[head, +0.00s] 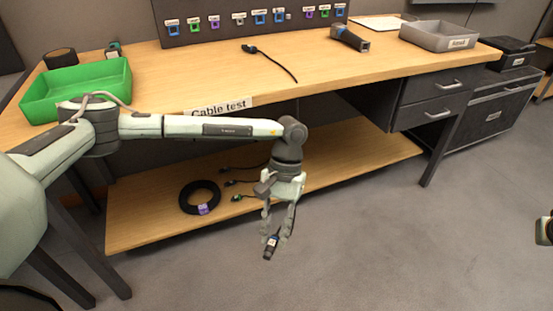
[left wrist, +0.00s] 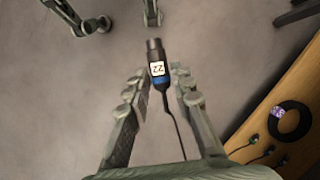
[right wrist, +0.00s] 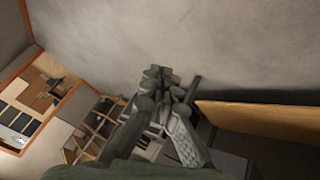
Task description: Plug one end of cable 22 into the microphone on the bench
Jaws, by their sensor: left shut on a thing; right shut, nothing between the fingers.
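My left gripper (head: 273,238) is shut on a black plug (head: 270,248), in the air in front of the bench's lower shelf. In the left wrist view the plug (left wrist: 157,62) has a white label reading 22 and a blue band. Its thin black cable (left wrist: 177,130) trails back between the fingers. A dark grey handheld device (head: 350,39) lies at the back of the bench top; it may be the microphone, but I cannot tell. My right gripper (right wrist: 160,75) is shut and empty, away from the bench; only a bit of that arm shows in the head view.
On the bench top (head: 330,70) are a green tray (head: 75,90), a short black cable (head: 270,60) and a grey bin (head: 438,36). A coiled black cable (head: 199,197) and several cable ends lie on the lower shelf (head: 350,170).

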